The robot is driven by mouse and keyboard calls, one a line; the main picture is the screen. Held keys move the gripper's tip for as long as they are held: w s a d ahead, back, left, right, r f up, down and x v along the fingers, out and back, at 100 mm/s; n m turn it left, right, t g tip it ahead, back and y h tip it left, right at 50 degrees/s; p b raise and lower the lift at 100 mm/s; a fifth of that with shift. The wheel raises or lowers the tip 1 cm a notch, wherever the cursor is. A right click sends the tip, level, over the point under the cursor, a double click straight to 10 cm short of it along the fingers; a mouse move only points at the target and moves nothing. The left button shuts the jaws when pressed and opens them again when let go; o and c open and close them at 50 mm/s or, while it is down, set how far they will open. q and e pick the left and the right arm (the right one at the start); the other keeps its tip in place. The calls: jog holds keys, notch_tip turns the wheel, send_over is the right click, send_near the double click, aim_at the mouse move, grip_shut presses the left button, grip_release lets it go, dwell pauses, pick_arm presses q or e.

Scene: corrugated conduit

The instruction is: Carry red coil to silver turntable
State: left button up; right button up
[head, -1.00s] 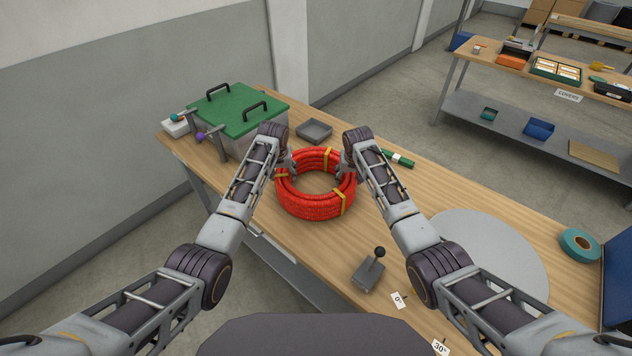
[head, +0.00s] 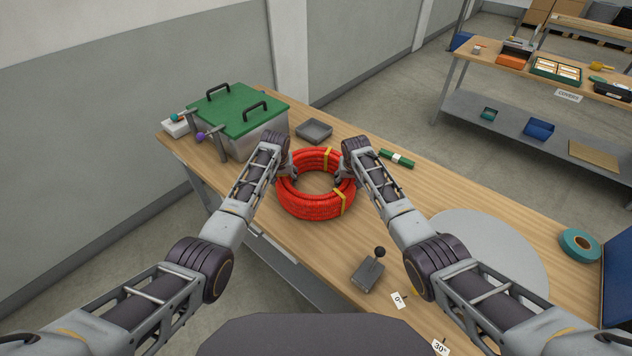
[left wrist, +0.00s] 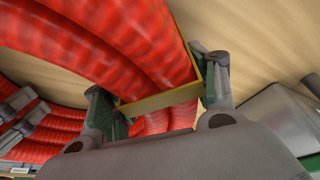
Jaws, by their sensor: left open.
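The red coil (head: 318,206), a ring of corrugated conduit with yellow bands, lies on the wooden table. My left gripper (head: 287,170) is at its left rim; in the left wrist view my left fingers (left wrist: 158,92) are open, one each side of the coil's wall (left wrist: 105,45) near a yellow band (left wrist: 160,103). My right gripper (head: 344,174) is at the opposite rim; its fingers are partly hidden, so its opening is unclear. The silver turntable (head: 485,250) is a flat grey disc at the table's right, empty, partly covered by my right arm.
A green-lidded box (head: 237,108) stands at the back left. A grey tray (head: 314,131) and a green cylinder (head: 397,159) lie behind the coil. A lever box (head: 369,273) stands in front, near the turntable. A teal tape roll (head: 580,246) lies at the right.

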pick_arm(q)
grip_shut()
pick_arm(e)
grip_shut()
pick_arm(q)
jog(key=shift+r, duration=0.15)
pick_arm(e)
jog(key=shift+w+r, duration=0.1)
jog(key=shift+r, duration=0.1)
pick_arm(q)
jog(key=shift+r, duration=0.1)
pick_arm(e)
jog(key=shift+r, duration=0.1)
